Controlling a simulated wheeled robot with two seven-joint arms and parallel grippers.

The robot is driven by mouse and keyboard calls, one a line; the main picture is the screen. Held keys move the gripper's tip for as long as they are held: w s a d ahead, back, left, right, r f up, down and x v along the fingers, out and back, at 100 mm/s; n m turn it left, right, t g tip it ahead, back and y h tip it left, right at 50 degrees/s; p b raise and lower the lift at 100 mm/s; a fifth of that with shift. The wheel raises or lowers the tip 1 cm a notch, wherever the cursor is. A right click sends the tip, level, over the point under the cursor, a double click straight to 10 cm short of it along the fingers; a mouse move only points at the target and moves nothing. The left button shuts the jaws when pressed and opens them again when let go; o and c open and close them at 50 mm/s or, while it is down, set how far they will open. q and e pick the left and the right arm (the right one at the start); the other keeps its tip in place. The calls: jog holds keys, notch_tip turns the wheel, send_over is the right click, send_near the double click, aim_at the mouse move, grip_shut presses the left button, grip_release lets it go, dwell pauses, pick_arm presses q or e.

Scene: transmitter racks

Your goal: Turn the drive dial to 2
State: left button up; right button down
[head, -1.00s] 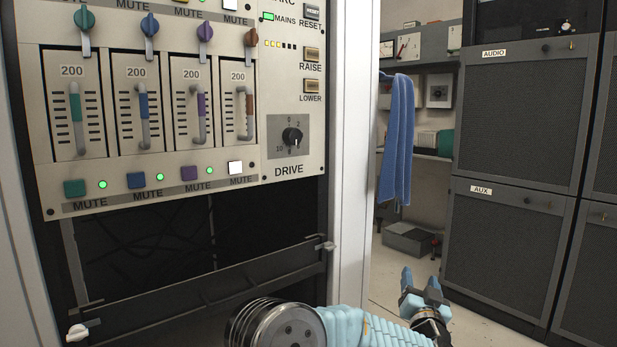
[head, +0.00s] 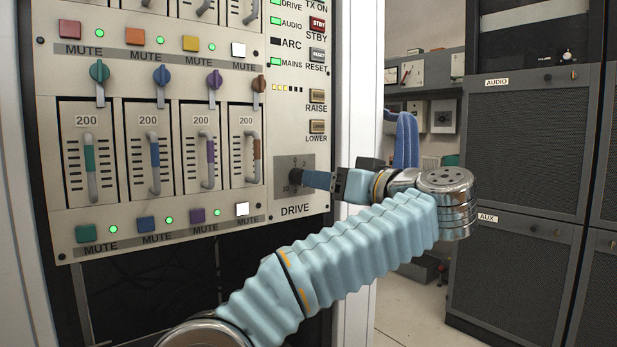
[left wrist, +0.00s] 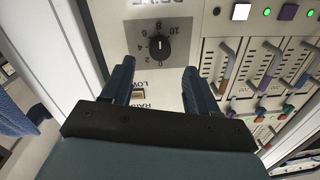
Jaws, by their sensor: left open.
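The drive dial is a round black knob with a white line on a dark grey plate (head: 283,166), low on the right of the panel. In the head view my left gripper (head: 312,180) hides most of it. In the left wrist view the dial (left wrist: 158,46) shows upside down, its scale running from 0 to 10. Contact is not visible. My right gripper is out of view.
The RAISE button (head: 317,96) and LOWER button (head: 317,127) sit above the dial. Several faders with coloured handles (head: 155,160) fill the panel to the left. A blue cloth (head: 406,140) hangs behind my arm, and dark cabinets (head: 525,150) stand at right.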

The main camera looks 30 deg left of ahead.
aim_at(299, 177)
pick_arm(q)
jog(key=x, duration=0.5)
jog(key=shift+w+a, duration=0.15)
jog(key=shift+a, duration=0.15)
jog(key=c, duration=1)
jog(key=shift+c, duration=0.2)
